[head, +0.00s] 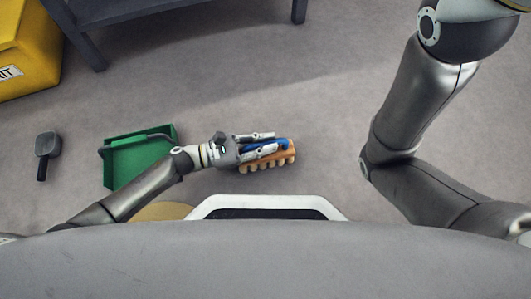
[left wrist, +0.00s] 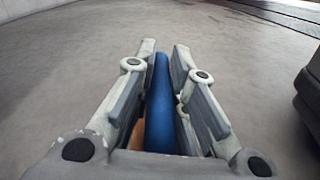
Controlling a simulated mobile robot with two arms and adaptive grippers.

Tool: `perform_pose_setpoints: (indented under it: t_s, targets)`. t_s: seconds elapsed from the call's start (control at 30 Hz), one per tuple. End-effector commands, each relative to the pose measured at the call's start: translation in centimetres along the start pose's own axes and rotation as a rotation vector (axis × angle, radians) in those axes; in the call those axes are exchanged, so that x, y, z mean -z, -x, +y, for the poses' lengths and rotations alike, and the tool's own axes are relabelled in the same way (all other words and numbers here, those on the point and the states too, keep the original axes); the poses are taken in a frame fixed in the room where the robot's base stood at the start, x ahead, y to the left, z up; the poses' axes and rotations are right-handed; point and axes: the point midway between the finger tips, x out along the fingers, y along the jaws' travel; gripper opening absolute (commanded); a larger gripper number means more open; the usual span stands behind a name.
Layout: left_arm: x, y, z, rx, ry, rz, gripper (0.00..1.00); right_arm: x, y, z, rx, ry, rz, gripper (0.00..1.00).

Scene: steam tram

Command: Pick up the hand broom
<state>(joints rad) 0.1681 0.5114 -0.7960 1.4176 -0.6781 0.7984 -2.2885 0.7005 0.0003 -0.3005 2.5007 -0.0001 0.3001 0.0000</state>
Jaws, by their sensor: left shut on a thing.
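The hand broom (head: 284,161) has a blue handle and an orange-brown head with pale bristle tufts. It shows in the middle of the head view, over the grey floor. My left gripper (head: 259,143) is shut on its blue handle. In the left wrist view the blue handle (left wrist: 160,110) lies between the two fingers of the left gripper (left wrist: 160,75), and a bit of the orange-brown part shows low beside it. I cannot tell whether the broom touches the floor. My right arm is at the right of the head view, but its gripper is out of the picture.
A green dustpan (head: 137,160) lies left of the broom, partly behind my left arm. A small dark scoop-like tool (head: 46,150) lies further left. A yellow box (head: 35,45) and a dark table or bench (head: 120,14) stand at the upper left. The middle floor is clear.

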Motion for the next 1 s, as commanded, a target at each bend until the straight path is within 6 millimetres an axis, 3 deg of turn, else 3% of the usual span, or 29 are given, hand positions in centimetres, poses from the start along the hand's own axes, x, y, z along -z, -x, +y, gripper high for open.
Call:
perform_pose_setpoints:
  t_s: [0.37, 0.57, 0.73, 1.0]
  targets:
    - [-0.2, 0.0, 0.1, 0.000, 0.000, 0.000, 0.00, -0.1, -0.1, 0.0, 0.000, 0.000, -0.001, 0.40]
    - [-1.6, 0.0, 0.3, 0.000, -0.002, -0.001, 0.00, -0.4, -1.1, 0.2, 0.000, 0.001, -0.001, 0.40]
    - [-4.0, 0.3, 0.9, -0.002, 0.000, 0.000, 0.00, -1.1, -2.8, 0.6, 0.000, 0.001, -0.002, 0.40]
    - [-9.0, 4.5, 2.0, -0.001, -0.001, 0.002, 0.00, -2.5, -6.8, 1.4, 0.000, 0.001, -0.002, 0.40]
